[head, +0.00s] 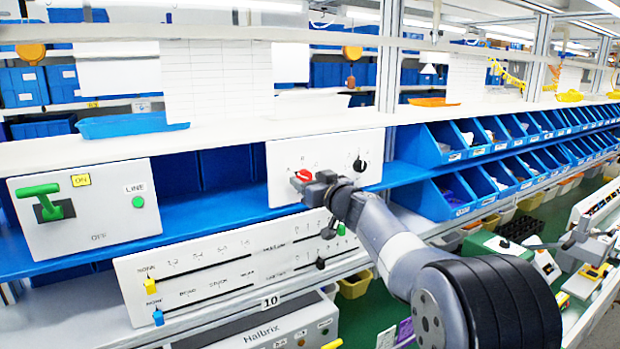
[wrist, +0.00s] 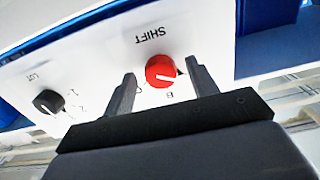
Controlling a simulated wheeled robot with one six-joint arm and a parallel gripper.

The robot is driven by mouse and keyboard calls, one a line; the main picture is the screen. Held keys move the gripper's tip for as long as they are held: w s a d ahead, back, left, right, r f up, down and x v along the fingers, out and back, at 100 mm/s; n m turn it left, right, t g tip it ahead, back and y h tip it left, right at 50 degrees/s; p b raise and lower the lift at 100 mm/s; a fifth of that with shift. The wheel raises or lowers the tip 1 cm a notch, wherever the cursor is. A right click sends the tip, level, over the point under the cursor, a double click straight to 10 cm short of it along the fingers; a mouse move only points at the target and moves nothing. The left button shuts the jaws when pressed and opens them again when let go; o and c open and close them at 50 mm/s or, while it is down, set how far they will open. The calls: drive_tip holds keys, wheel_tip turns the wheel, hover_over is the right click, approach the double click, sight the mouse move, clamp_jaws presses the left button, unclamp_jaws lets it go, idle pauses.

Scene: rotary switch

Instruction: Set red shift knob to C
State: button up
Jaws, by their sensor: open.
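The red shift knob (head: 303,175) is on the front of a white panel (head: 330,148) on the shelf. In the wrist view the red knob (wrist: 161,71) appears upside down, with SHIFT printed beyond it. Its dark pointer mark is at its right side in that view, near the right finger. A letter B shows on the near side, and another letter is partly hidden by the left finger. My gripper (wrist: 160,78) is open, with one finger on each side of the knob and visible gaps between. In the head view my gripper (head: 312,186) is in front of the panel, partly covering the knob.
A black LOT knob (head: 360,165) is on the same panel. A white panel with a green handle (head: 48,204) stands at the left. A slider panel (head: 235,262) is below. Blue bins (head: 440,145) line the shelf to the right.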

drive_tip(key=c, duration=1)
drive_tip(key=shift+o, duration=0.2)
